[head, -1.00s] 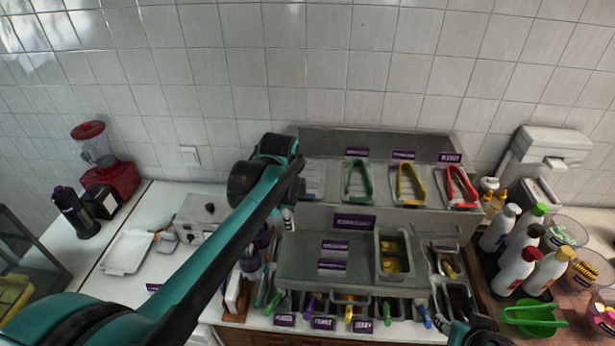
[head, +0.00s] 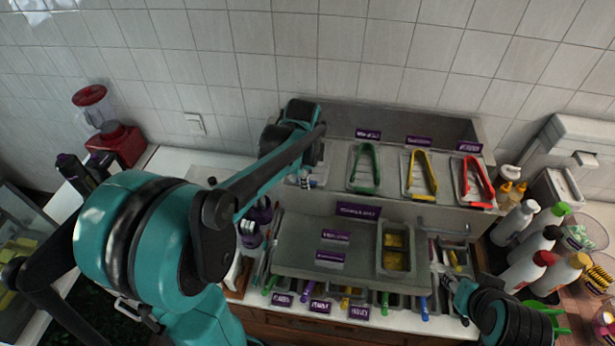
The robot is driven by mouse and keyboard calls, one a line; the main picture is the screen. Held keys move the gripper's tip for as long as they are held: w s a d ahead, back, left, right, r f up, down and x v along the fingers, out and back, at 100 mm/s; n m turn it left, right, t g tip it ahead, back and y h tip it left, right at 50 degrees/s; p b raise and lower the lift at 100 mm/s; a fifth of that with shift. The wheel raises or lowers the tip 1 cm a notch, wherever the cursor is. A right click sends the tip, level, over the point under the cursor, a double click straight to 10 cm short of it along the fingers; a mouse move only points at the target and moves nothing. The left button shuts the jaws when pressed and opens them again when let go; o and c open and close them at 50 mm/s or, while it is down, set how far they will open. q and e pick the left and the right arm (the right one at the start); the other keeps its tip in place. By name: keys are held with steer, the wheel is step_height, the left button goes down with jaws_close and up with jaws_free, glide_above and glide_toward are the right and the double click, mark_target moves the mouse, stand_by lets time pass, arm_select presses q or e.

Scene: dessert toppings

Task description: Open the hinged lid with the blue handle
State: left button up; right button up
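A row of grey lids with coloured loop handles lies on the raised back shelf: green (head: 364,168), yellow (head: 422,174) and red (head: 473,182). No blue handle shows clearly. My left arm covers most of the row's left end, where a pale flat surface (head: 321,172) shows in part. My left gripper (head: 304,181) points down at that left end, left of the green handle; its fingers are small and partly hidden, so contact cannot be told. My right gripper (head: 453,292) is low at the unit's front right corner, apart from the lids.
A grey tray with yellow contents (head: 396,236) sits in the counter's middle. Colour-handled utensils (head: 347,298) line the front. Bottles (head: 522,262) crowd the right side. A red blender (head: 116,140) stands far left.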

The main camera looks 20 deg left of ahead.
arm_select(q)
steer(key=shift+w+f, duration=0.2)
steer(key=shift+f, duration=0.3)
steer(key=shift+w+f, duration=0.15)
steer(key=shift+f, duration=0.3)
steer(key=shift+s, duration=0.1)
jaws_close()
steer(key=shift+r, duration=0.15)
